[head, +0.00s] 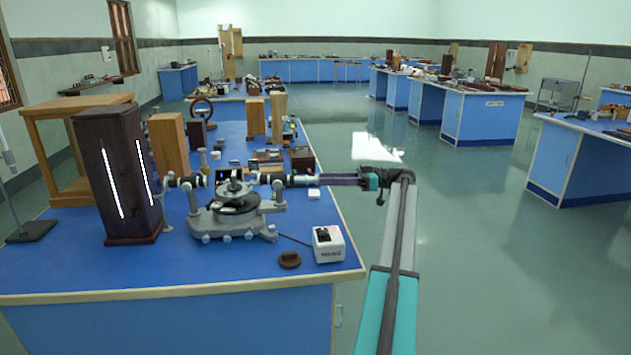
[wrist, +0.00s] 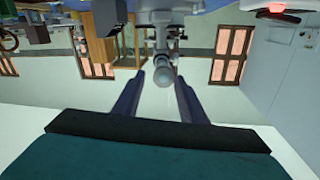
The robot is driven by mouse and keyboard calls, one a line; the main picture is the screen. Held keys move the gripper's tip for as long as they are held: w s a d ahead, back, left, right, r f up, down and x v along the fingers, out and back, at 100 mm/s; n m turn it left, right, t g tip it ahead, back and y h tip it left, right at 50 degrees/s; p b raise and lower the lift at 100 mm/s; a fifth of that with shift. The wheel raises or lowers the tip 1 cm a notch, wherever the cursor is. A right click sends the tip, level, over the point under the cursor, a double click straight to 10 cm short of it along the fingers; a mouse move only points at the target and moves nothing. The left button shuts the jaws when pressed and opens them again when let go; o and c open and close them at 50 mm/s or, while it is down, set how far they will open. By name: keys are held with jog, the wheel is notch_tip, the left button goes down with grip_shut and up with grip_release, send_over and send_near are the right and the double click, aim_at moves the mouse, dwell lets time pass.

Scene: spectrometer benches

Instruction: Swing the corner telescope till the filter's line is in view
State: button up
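The spectrometer (head: 234,212) stands on the near blue bench, with a grey footed base and a dark round table in its middle. Its telescope (head: 272,180) points right, toward my gripper. Its collimator (head: 186,182) points left, toward a tall dark lamp housing (head: 118,185) with two bright white slits. My gripper (head: 322,180) reaches in from the right at the telescope's outer end. In the wrist view the picture is upside down, and the telescope's rounded end (wrist: 163,73) lies between my fingertips (wrist: 159,76), with gaps showing on both sides. I cannot make out a filter or a line.
A small white box (head: 328,244) with a cable and a dark round disc (head: 289,260) sit near the bench's front right corner. Wooden blocks (head: 169,145) and small apparatus stand behind the spectrometer. The floor (head: 470,240) right of the bench is clear.

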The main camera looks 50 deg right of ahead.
jog(key=shift+v, duration=1.65)
jog(key=shift+c, duration=0.4)
